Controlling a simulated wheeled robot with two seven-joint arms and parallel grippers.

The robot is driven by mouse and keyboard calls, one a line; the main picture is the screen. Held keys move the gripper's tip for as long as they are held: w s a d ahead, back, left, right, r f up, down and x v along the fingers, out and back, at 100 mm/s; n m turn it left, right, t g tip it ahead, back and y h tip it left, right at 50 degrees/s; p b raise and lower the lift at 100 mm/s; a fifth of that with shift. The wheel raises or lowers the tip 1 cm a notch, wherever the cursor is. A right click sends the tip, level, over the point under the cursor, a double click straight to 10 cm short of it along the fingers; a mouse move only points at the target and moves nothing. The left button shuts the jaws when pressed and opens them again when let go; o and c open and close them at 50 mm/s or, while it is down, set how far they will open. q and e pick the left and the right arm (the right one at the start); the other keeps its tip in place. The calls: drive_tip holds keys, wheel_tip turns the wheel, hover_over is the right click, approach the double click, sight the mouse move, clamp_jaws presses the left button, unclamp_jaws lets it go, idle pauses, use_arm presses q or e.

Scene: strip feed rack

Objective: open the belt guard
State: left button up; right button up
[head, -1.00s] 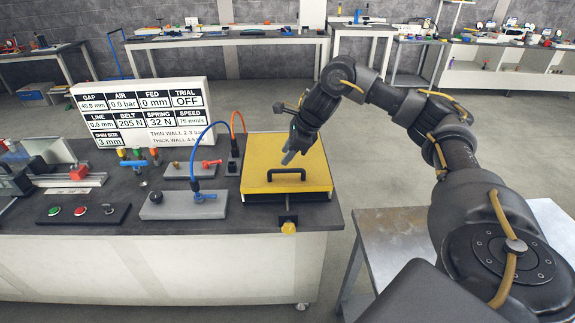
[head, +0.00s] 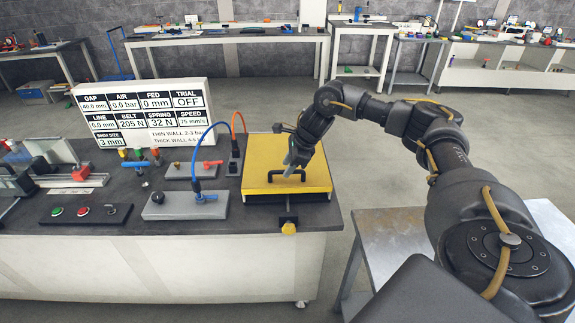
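The belt guard (head: 263,187) is a yellow lid lying flat and closed on a dark base at the right end of the bench. A black bar handle (head: 286,173) stands on its top. My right gripper (head: 289,168) is above the lid, with its fingertips at or just behind the handle. I cannot tell whether the fingers touch or straddle the handle, or how far apart they are. A yellow knob (head: 288,228) sits on a dark bracket at the lid's front edge. My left gripper is not in view.
A display board (head: 145,113) stands at the back of the bench. Left of the guard are a grey block with a blue valve (head: 206,197), blue and orange hoses, and a button panel (head: 84,212). A metal side table (head: 400,240) stands to the right.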

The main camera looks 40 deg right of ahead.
drive_tip(key=shift+w+a+f, duration=0.1)
drive_tip(key=shift+w+f, duration=0.15)
drive_tip(key=shift+f, duration=0.4)
clamp_jaws()
